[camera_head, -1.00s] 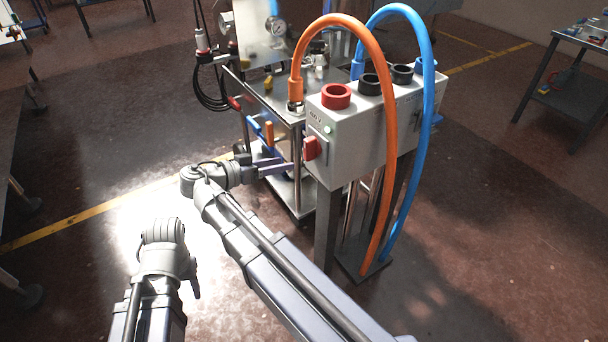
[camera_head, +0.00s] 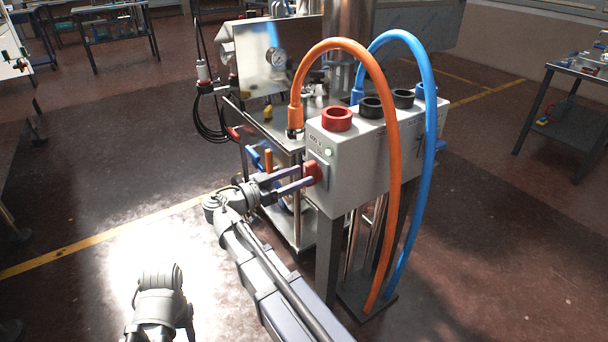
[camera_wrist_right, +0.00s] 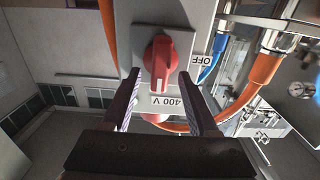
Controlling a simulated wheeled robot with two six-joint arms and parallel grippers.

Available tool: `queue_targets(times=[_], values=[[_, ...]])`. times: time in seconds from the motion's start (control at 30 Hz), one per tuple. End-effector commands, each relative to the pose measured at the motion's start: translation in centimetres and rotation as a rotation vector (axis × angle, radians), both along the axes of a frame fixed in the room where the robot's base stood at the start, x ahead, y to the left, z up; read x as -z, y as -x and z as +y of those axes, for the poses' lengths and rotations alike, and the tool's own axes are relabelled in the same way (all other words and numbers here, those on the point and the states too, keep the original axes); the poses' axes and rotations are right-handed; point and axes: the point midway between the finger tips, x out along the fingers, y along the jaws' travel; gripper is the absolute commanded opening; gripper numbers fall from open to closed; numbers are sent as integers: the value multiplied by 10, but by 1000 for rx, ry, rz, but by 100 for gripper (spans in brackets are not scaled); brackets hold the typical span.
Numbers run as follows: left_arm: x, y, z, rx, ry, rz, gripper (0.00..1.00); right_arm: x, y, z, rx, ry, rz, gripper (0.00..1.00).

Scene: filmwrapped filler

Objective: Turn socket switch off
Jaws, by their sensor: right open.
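The socket box (camera_head: 365,145) is a light grey box on a dark stand. Its red rotary switch (camera_head: 312,173) is on the left end face, below a lit green lamp (camera_head: 329,152). My right gripper (camera_head: 307,177) is open at the switch. In the right wrist view the red switch (camera_wrist_right: 160,62) lies between the two finger tips, without clear contact. Its white mark points down toward the "400 V" label, and an "OFF" label (camera_wrist_right: 201,60) is to the right. My left arm shows only as a stub at the lower left; its gripper is out of view.
An orange hose (camera_head: 392,180) and a blue hose (camera_head: 428,170) arch over the box to its base. A metal cart (camera_head: 275,125) with a gauge stands close behind the gripper.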

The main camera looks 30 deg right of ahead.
Motion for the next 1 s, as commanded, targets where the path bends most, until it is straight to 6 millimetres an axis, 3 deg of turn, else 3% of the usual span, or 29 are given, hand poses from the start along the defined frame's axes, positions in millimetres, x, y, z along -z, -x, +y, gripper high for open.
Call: queue_targets(times=[0.2, 0.53, 1.0], values=[[0, 0, 0, 0, 0, 0, 50, 0, -2, -19, 0, 0, 1, 60], [0, 0, 0, 0, 0, 0, 50, 0, -2, -22, -1, -1, 1, 60], [0, 0, 0, 0, 0, 0, 50, 0, -2, -22, -1, -1, 1, 8]])
